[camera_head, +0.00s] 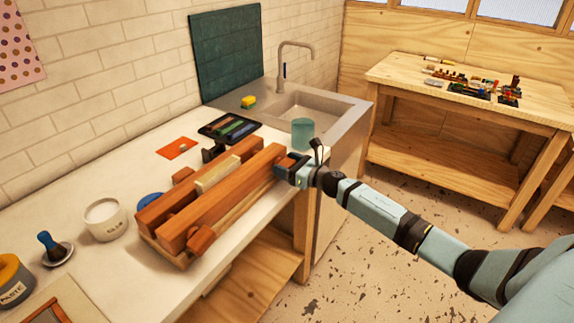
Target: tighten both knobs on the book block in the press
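The wooden press (228,191) lies on the white counter, with two long reddish-brown beams. The pale book block (217,174) sits between the beams, its top edge showing. The near knob (201,239) is on the front beam's near end and stands free. My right gripper (284,168) is at the far end of the front beam, where the other knob is hidden behind it. I cannot tell whether the fingers are closed on that knob. My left gripper is not in view.
A white tub (105,220), a blue-handled tool (52,247) and a yellow-topped jar (13,280) stand left of the press. A dark tray (230,128), an orange card (177,148) and a teal cup (302,133) lie beyond it. The sink (312,106) is at the back.

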